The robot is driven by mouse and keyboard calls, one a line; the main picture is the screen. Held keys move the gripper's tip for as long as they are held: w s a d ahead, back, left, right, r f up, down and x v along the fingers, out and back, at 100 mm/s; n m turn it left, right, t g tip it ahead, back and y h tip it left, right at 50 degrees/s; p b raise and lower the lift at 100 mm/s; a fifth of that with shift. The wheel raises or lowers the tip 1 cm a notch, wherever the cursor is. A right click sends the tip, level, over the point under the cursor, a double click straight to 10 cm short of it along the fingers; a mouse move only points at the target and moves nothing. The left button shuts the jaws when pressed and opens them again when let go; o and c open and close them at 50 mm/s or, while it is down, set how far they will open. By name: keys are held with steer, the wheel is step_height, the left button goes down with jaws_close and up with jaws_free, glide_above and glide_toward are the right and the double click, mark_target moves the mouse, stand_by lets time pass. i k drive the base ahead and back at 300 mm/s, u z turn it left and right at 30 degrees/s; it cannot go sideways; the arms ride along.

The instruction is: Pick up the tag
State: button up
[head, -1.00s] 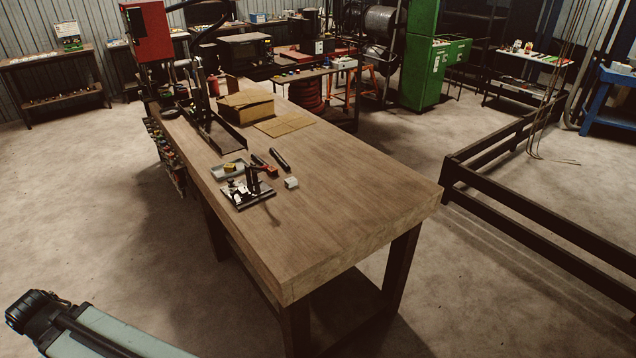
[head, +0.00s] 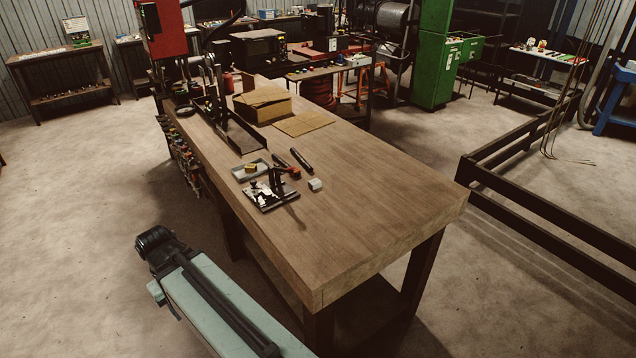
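I cannot pick out the tag for certain at this size. On the wooden workbench (head: 385,205), a shallow grey tray (head: 240,177) holds a small yellow piece (head: 251,168). In front of it is a dark fixture (head: 268,193) with an upright black part. A small pale grey block (head: 315,184) lies to its right. My pale green arm with a black joint rises at the lower left, short of the bench's near side. My gripper's fingers do not show.
A cardboard box (head: 263,104) and a flat cardboard sheet (head: 303,124) are farther back, beside a dark channel (head: 238,136). Two dark pen-like tools lie behind the block. The bench's near right half is bare. A dark rail (head: 560,222) stands on the right.

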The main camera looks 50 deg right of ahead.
mark_target(316, 183)
steer(key=i, duration=0.9)
steer(key=u, duration=0.05)
